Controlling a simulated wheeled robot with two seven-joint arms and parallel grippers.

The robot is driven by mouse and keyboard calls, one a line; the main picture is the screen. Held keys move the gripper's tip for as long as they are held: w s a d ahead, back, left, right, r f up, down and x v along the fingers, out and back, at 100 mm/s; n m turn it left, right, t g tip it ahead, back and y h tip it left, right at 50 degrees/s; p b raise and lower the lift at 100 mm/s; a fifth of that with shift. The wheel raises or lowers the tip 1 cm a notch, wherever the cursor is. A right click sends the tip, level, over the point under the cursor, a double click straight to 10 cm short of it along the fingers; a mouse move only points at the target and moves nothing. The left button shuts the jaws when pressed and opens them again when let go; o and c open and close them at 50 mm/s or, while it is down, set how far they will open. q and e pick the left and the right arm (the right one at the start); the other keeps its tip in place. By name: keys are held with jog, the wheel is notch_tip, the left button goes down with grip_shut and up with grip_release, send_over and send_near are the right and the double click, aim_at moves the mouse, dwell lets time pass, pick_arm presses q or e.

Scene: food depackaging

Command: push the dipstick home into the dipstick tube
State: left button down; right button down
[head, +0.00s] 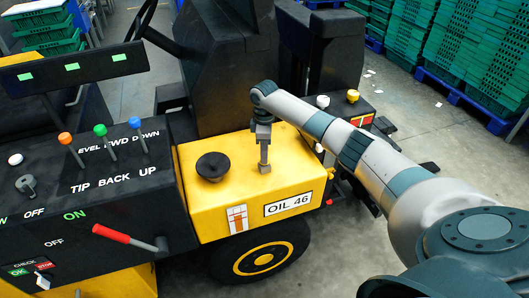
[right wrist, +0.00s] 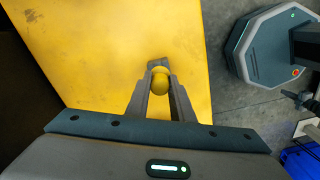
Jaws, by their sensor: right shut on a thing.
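My right gripper (head: 264,163) reaches down over the yellow OIL 46 housing (head: 208,215). The fingers and knob hide the dipstick's rod and the tube's mouth, so I cannot tell how deep the rod sits. My left gripper is not in view.
A black round cap (head: 213,165) stands on the housing left of my gripper. A control panel with coloured levers (head: 104,131) and a red handle (head: 111,233) lies further left. White (head: 322,101) and yellow (head: 352,96) knobs stand behind. Green crates (head: 470,45) are stacked at the back right.

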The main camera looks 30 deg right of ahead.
jog(key=shift+f, duration=0.65)
jog(key=c, duration=1.5)
grip_release()
jog(key=shift+o, duration=0.2)
jog(key=shift+r+b, duration=0.2)
jog(key=shift+b, duration=0.1)
notch_tip(320, 180, up, 17)
jog(key=b, duration=0.3)
jog(key=shift+b, duration=0.3)
